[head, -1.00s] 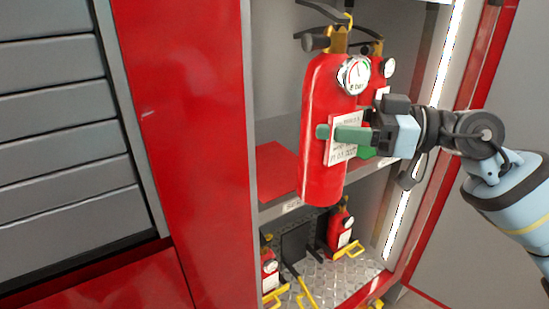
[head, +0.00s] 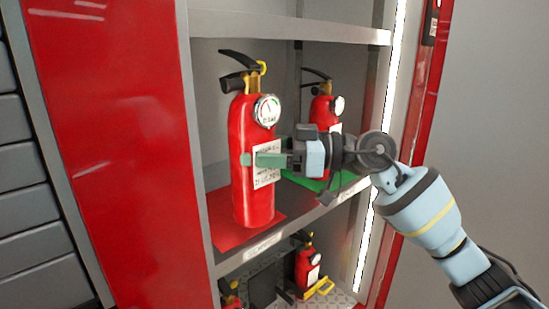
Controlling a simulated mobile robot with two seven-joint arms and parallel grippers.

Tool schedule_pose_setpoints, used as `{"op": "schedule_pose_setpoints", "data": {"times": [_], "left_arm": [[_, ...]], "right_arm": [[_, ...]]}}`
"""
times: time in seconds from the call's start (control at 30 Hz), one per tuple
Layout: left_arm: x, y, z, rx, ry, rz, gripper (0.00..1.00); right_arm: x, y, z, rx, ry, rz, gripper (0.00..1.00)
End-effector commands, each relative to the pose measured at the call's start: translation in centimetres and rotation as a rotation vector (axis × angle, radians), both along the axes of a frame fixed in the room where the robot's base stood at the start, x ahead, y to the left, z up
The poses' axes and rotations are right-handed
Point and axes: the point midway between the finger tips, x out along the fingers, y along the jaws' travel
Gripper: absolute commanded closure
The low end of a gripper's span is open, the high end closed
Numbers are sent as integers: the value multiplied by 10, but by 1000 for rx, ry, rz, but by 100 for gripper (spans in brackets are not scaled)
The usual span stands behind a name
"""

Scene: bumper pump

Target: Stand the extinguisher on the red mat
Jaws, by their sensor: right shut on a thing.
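A red extinguisher (head: 248,195) with a black handle and a round gauge is upright over the red mat (head: 222,222) on the shelf. Its base overlaps the mat in the picture; I cannot tell whether it touches. My right gripper (head: 268,160), with green fingers, comes in from the right and is shut on the extinguisher at mid-body, by its white label. The extinguisher hides much of the mat. My left gripper is not in view.
A second red extinguisher (head: 324,110) stands at the right on the same shelf by a green mat (head: 312,183). More small extinguishers (head: 307,266) are on the lower shelf. An upper shelf (head: 290,27) lies above. A red cabinet panel (head: 115,120) borders the left.

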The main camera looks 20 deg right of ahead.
Motion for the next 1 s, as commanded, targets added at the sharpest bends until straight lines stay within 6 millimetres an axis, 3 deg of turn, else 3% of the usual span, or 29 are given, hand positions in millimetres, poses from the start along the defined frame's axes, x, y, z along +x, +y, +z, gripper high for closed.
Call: {"op": "schedule_pose_setpoints", "data": {"times": [0.03, 0.5, 1.0], "left_arm": [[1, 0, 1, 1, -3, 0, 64], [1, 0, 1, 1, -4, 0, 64], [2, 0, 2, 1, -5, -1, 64]], "right_arm": [[6, 3, 8, 11, -12, 1, 100], [65, 22, 3, 10, -14, 0, 100], [77, 26, 2, 9, -14, 0, 100]]}}
